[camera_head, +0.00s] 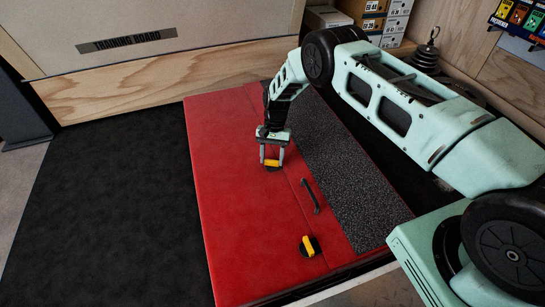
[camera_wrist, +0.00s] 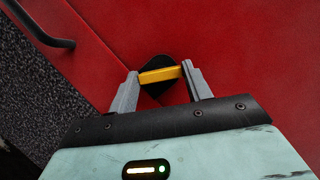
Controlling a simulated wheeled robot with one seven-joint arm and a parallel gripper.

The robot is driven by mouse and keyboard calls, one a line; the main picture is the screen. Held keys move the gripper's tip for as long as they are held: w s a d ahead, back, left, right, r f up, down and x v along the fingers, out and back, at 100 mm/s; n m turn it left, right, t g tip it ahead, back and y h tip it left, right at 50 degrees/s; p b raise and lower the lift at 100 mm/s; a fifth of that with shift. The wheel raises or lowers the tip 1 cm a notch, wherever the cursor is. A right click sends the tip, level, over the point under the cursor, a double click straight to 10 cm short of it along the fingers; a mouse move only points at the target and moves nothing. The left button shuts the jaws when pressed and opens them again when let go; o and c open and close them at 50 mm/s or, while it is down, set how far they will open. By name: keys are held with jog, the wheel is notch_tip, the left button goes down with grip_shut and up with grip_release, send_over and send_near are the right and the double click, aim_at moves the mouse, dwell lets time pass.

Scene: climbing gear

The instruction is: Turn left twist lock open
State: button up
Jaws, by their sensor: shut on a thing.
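A red padded case (camera_head: 235,215) lies on the dark floor with two twist locks, each a yellow handle on a black round base. My gripper (camera_head: 272,148) points down at the left, farther twist lock (camera_head: 272,163). In the wrist view, the grey fingers of my gripper (camera_wrist: 161,78) are shut on the two ends of this lock's yellow handle (camera_wrist: 160,75). The black base (camera_wrist: 155,88) shows behind the handle, partly hidden. In the head view the handle lies roughly crosswise. The other twist lock (camera_head: 310,245) is nearer, with its yellow handle pointing more lengthwise.
A black carrying handle (camera_head: 310,196) stands out between the locks, and also shows in the wrist view (camera_wrist: 40,28). A speckled dark strip (camera_head: 335,165) runs along the case's right side. A wooden board (camera_head: 160,80) stands behind. Open dark floor (camera_head: 110,200) lies left.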

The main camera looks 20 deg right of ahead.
jog(key=n+h, duration=0.1)
jog(key=n, duration=0.1)
jog(key=n+h, duration=0.1)
jog(key=n, duration=0.2)
jog(key=shift+s+a+n+g+b, duration=0.1)
jog(key=shift+s+n+g+b, duration=0.05)
jog(key=shift+n+g+b, duration=0.2)
dwell(0.4)
jog(key=o, duration=1)
jog(key=p+v, duration=0.5)
jog(key=v, duration=1.2)
jog(key=shift+a+r+p, duration=0.2)
jog(key=shift+r+p, duration=0.05)
jog(key=shift+p, duration=0.1)
